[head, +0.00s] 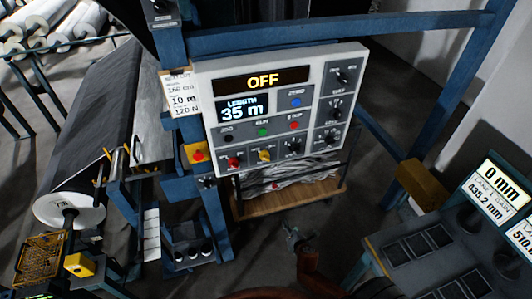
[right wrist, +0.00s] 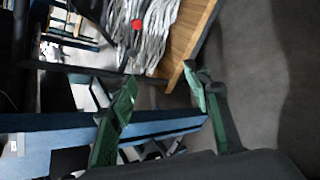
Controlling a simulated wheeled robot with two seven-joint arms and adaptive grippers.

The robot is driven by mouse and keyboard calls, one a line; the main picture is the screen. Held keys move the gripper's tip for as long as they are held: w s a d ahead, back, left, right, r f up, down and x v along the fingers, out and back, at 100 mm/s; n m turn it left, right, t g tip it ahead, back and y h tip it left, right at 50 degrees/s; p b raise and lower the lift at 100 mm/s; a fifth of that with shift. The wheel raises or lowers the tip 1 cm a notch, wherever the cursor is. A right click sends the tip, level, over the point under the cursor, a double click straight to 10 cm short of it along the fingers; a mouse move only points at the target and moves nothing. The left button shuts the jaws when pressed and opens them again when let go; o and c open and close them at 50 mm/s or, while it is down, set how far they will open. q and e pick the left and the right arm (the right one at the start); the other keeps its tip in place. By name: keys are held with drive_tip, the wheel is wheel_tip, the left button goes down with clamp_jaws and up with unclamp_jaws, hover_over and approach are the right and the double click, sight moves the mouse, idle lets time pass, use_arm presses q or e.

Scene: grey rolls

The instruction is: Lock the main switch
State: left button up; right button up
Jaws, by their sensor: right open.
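The control panel (head: 278,105) is a white-framed box with a display (head: 262,80) reading "OFF". Its lower edge carries a red knob (head: 235,162), a yellow knob (head: 264,155) and a black dial (head: 296,147). I cannot tell for sure which is the main switch, and no lock can be made out clearly. My right gripper (head: 291,233) is below the panel, apart from it. In the right wrist view its green fingers (right wrist: 158,92) are spread, with nothing between them. My left gripper is not in view.
A red button on a yellow plate (head: 198,155) sits left of the panel on a blue post. A wooden cart (head: 290,201) with silvery strips, and a small red thing (right wrist: 137,25), stands below. A console (head: 420,250) is at right; a large roll (head: 105,95) at left.

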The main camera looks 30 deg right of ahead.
drive_tip(key=w+a+r+n+t+p, duration=0.1)
drive_tip(key=w+r+n+t, duration=0.15)
drive_tip(key=r, duration=0.75)
drive_tip(key=w+a+r+n+t+p, duration=0.1)
drive_tip(key=w+a+r+n, duration=0.15)
drive_tip(key=r, duration=0.75)
drive_tip(key=n+t+p, duration=0.2)
drive_tip(key=n+t, duration=0.2)
drive_tip(key=n, duration=0.2)
approach(266, 160)
drive_tip(key=a+x, duration=0.1)
drive_tip(key=x, duration=0.3)
drive_tip(key=p+x, duration=0.1)
drive_tip(key=x, duration=0.2)
drive_tip(key=d+x, duration=0.1)
drive_tip(key=x, duration=0.2)
drive_tip(key=shift+s, duration=0.1)
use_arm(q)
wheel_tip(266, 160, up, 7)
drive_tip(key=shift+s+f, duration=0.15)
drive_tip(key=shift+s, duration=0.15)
use_arm(e)
drive_tip(key=shift+c, duration=0.7)
drive_tip(key=c, duration=1)
drive_tip(key=shift+f, duration=0.1)
